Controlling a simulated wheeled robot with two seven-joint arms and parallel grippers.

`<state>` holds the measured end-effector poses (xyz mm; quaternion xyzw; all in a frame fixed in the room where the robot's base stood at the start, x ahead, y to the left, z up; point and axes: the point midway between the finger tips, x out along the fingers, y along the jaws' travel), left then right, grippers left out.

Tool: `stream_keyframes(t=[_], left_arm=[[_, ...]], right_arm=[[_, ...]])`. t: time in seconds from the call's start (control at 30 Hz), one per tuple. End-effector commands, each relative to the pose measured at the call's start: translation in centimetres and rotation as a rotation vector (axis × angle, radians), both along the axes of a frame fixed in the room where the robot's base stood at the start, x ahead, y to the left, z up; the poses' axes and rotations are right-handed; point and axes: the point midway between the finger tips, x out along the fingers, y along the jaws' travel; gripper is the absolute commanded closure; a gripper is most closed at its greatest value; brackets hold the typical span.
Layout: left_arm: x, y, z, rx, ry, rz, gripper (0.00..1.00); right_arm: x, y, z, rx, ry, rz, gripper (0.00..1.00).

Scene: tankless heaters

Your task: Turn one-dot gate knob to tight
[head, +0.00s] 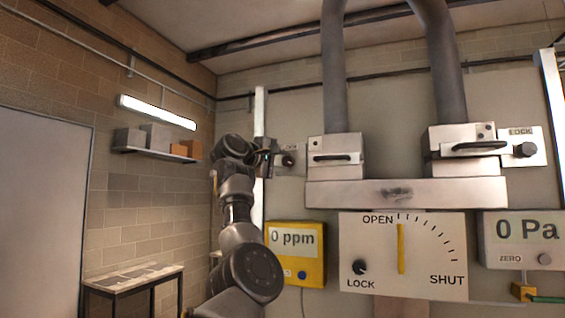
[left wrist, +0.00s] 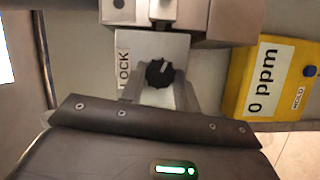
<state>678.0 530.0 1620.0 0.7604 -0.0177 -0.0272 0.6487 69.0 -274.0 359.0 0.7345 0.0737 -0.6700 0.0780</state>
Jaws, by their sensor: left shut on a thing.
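The one-dot gate (head: 336,147) is the left metal box under a grey pipe, with one dark dot and a black handle. Its black knob (head: 288,160) sits on a small plate marked LOCK (head: 289,147), left of the box. In the left wrist view the knob (left wrist: 160,73) has a pale pointer mark, with LOCK printed to its left. My left gripper (head: 279,159) is at the knob; its fingers (left wrist: 160,84) are shut around it, partly hidden by the gripper body. My right gripper is in neither view.
A two-dot gate (head: 460,150) with its own LOCK knob (head: 525,150) stands at right. Below are a yellow meter (head: 296,270) reading 0 ppm, an OPEN-SHUT dial panel (head: 430,265) and a 0 Pa display (head: 522,230). A small table (head: 135,277) stands at lower left.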

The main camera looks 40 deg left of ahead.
Motion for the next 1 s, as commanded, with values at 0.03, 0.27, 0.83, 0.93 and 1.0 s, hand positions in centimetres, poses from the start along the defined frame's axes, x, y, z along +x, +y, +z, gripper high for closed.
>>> stream_keyframes(t=[0.03, 0.27, 0.83, 0.93, 1.0], left_arm=[[0.1, -0.1, -0.2, 0.0, 0.004, -0.002, 0.92], [0.1, -0.1, -0.2, 0.0, 0.003, -0.002, 0.57], [-2.4, 0.2, -0.5, -0.001, -0.002, 0.001, 0.47], [-4.5, 0.3, -0.4, 0.0, -0.004, 0.001, 0.47], [-5.9, 0.4, -0.4, -0.001, -0.002, 0.001, 0.47]], right_arm=[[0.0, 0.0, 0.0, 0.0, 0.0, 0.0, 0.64], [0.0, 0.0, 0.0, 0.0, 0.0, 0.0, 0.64], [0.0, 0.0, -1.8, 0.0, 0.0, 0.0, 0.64], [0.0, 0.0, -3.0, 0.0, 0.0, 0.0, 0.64], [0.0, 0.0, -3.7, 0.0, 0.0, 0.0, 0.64]])
